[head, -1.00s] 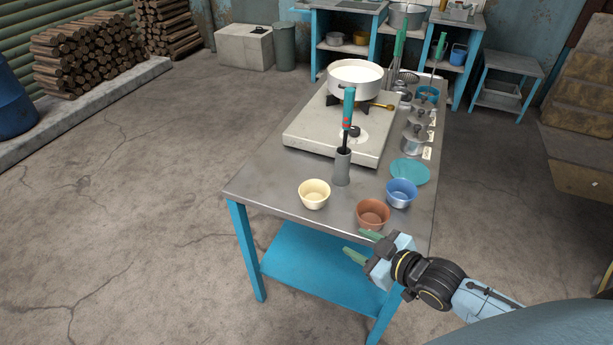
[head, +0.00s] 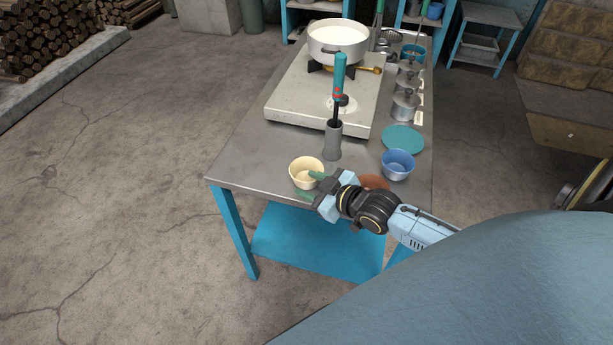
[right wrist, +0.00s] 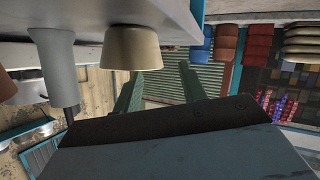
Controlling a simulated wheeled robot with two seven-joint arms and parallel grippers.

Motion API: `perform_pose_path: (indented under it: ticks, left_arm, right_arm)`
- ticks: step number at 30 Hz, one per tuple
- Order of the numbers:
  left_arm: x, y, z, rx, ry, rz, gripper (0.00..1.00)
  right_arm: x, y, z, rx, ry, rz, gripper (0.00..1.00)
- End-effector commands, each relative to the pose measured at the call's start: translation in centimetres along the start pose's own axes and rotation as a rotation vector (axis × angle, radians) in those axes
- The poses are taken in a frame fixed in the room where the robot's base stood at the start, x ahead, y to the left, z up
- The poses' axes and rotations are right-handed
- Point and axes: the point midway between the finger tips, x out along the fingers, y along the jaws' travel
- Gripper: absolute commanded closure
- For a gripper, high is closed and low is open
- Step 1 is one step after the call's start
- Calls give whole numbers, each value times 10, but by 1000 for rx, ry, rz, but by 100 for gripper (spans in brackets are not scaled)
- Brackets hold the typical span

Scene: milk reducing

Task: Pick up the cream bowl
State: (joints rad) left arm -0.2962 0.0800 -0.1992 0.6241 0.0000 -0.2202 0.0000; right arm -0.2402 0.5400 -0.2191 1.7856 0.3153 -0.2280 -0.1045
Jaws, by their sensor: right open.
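The cream bowl (head: 299,170) stands upright at the near left corner of the metal table (head: 240,165). In the right wrist view the cream bowl (right wrist: 130,48) appears upside down, close ahead of the fingers. My right gripper (head: 311,185) is open and empty, with its green fingers pointing left at the bowl's near right side. One finger overlaps the bowl in the head view; I cannot tell whether it touches. The two open fingers also show in the right wrist view (right wrist: 158,88). My left gripper is not in view.
A brown bowl (head: 373,181) is partly hidden behind my right arm. A blue bowl (head: 398,166) and a teal disc (head: 403,138) stand at the right. A grey holder (head: 332,142) with a teal-handled tool is behind the cream bowl. A white pot (head: 338,45) sits on the stove.

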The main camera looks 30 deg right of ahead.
Motion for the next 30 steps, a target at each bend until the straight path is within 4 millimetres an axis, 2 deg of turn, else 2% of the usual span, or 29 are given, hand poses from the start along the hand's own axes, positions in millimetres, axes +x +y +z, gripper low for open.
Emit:
perform_pose_path:
  ticks: [3, 10, 20, 30]
  left_arm:
    - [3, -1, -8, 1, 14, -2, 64]
    - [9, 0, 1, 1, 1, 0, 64]
    - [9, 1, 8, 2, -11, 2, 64]
    - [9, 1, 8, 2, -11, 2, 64]
  right_arm:
    - [13, 3, 0, 1, 2, 1, 59]
    - [44, 6, 2, 2, 2, 0, 59]
    - [50, 6, 1, 1, 0, -1, 59]
    - [50, 6, 1, 1, 0, -1, 100]
